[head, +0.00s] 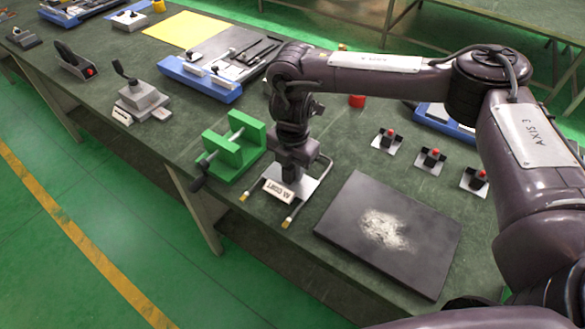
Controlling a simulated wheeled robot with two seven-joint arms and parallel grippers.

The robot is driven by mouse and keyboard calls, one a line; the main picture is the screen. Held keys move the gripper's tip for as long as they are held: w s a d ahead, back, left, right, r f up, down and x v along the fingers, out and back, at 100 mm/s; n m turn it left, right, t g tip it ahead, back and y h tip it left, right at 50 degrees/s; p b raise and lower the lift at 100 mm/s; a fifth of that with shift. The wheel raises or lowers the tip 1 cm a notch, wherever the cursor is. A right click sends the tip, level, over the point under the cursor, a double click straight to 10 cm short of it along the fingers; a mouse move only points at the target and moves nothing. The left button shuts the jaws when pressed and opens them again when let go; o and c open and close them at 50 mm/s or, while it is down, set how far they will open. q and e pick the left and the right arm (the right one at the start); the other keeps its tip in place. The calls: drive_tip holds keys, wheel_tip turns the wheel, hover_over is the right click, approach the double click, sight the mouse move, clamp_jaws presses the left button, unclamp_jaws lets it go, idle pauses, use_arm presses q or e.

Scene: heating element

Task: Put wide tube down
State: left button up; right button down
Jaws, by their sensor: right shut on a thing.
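The wide tube (297,209) is a thin grey bent tube with brass-coloured ends, seen in the head view near the table's front edge. Its two ends point toward the front left, and its bend is on the far right side. My right gripper (290,177) comes down from above and is shut on the tube. The gripper body and a pale plate hide the middle of the tube and the fingertips. I cannot tell whether the tube touches the table or hangs just above it. My left gripper is not in view.
A green fixture (244,154) with a handle stands just left of the tube. A dark slab (344,204) with white powder lies to the right. Several small red-knobbed devices are behind it, including one in the middle (431,160). Blue trays (196,83) are farther back.

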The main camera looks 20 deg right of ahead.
drive_tip(key=shift+f, duration=0.3)
drive_tip(key=shift+f, duration=0.2)
drive_tip(key=c, duration=1.2)
unclamp_jaws()
wheel_tip(320, 180, up, 12)
drive_tip(key=shift+r, duration=0.2)
